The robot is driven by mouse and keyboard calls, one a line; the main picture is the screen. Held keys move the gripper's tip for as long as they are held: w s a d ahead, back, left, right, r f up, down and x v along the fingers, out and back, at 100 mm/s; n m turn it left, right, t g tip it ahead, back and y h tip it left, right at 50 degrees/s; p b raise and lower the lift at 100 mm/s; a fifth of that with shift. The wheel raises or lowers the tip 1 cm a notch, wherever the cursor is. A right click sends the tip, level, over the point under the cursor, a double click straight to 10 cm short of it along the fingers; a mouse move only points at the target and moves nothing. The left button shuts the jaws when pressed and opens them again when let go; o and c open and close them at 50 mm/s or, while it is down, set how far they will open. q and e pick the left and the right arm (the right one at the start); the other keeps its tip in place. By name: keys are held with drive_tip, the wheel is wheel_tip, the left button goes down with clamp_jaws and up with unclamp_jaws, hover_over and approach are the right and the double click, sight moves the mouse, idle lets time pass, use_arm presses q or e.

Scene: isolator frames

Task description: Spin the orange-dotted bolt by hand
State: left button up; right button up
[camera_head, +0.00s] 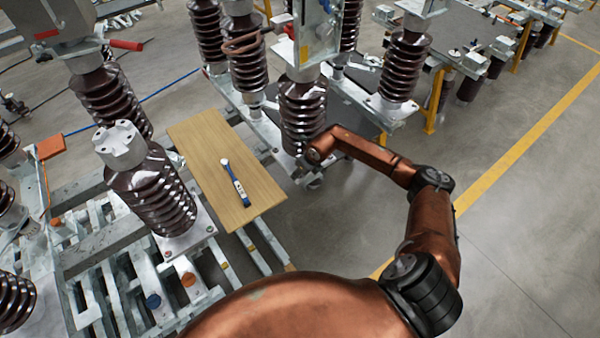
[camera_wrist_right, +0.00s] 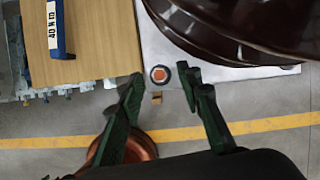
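The orange-dotted bolt (camera_wrist_right: 160,74) shows in the right wrist view as a dark ring with an orange centre. It sits in the pale metal base plate (camera_wrist_right: 155,45) beside a large brown ribbed insulator. My right gripper (camera_wrist_right: 161,80) is open, with one finger on each side of the bolt and a gap visible on both sides. I cannot tell how high the fingertips are above the plate. In the head view my right arm reaches to the foot of the middle insulator (camera_head: 302,115); the gripper and this bolt are hidden there. My left gripper is in neither view.
A wooden board (camera_head: 205,140) holds a blue-and-white wrench (camera_head: 238,185), marked 40 Nm in the wrist view (camera_wrist_right: 56,30). Another insulator (camera_head: 155,195) stands on the left frame. Grey floor with a yellow line (camera_head: 515,150) is clear at right.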

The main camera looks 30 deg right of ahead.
drive_tip(key=shift+c, duration=0.6)
clamp_jaws()
drive_tip(key=m+h+p, duration=0.1)
drive_tip(key=m, duration=0.1)
drive_tip(key=shift+a+r+m, duration=0.1)
drive_tip(key=shift+a+m, duration=0.05)
drive_tip(key=shift+m, duration=0.25)
drive_tip(key=shift+a+m+h, duration=0.1)
drive_tip(key=shift+m+h, duration=0.5)
drive_tip(key=shift+m, duration=1)
drive_tip(key=shift+o, duration=0.6)
unclamp_jaws()
